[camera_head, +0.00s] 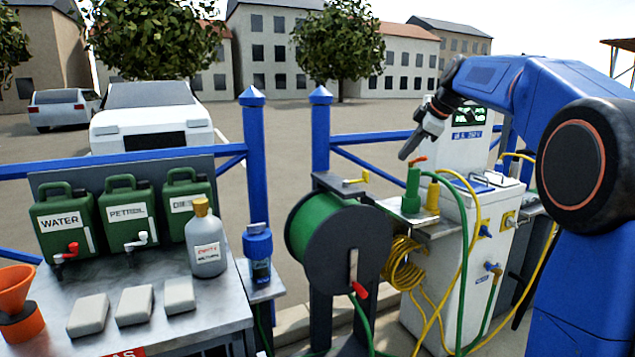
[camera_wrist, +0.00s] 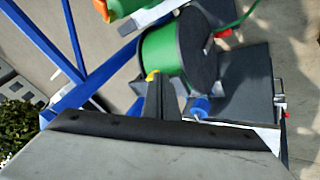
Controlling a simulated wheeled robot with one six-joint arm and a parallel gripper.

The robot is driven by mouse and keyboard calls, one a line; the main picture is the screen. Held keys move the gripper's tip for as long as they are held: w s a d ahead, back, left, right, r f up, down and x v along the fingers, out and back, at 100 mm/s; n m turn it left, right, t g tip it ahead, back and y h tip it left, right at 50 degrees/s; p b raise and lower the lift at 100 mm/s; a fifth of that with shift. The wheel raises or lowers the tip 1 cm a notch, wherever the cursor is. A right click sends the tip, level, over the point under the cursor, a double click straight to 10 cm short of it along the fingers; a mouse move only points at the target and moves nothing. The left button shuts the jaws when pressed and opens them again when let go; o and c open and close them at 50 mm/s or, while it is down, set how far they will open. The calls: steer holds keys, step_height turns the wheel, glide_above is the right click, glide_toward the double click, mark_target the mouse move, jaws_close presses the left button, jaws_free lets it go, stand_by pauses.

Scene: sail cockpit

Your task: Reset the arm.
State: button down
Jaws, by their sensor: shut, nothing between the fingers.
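My blue arm (camera_head: 500,85) reaches in from the right in the head view. My gripper (camera_head: 404,156) points down and to the left, above the small shelf with the green and yellow nozzles. Its fingers look closed together with nothing between them. In the wrist view, the dark closed fingers (camera_wrist: 161,98) stand out from the grey gripper body, with the green hose reel behind them. The gripper appears to be in free air, apart from the things below it.
A green hose reel (camera_head: 312,235) stands below left of the gripper. Green nozzle (camera_head: 412,190) and yellow nozzle (camera_head: 433,195) stand upright beneath it. A white pump cabinet (camera_head: 440,280) with hoses is at right. Several green canisters (camera_head: 128,215) stand on the left table. Blue posts (camera_head: 320,140) rise behind.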

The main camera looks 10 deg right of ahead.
steer(key=s+a+f+m, duration=0.2)
steer(key=s, duration=0.5)
steer(key=s+a+f+m, duration=0.2)
steer(key=s+a, duration=0.1)
steer(key=s, duration=0.4)
steer(key=s+a+f+m+h, duration=0.1)
steer(key=s+f+m, duration=0.4)
steer(key=s+f, duration=0.7)
steer(key=s+a+f+m+g+h, duration=0.1)
steer(key=s+f+m, duration=0.4)
steer(key=s+f, duration=0.8)
steer(key=s+h, duration=0.1)
steer(key=s, duration=0.7)
steer(key=shift+s, duration=0.1)
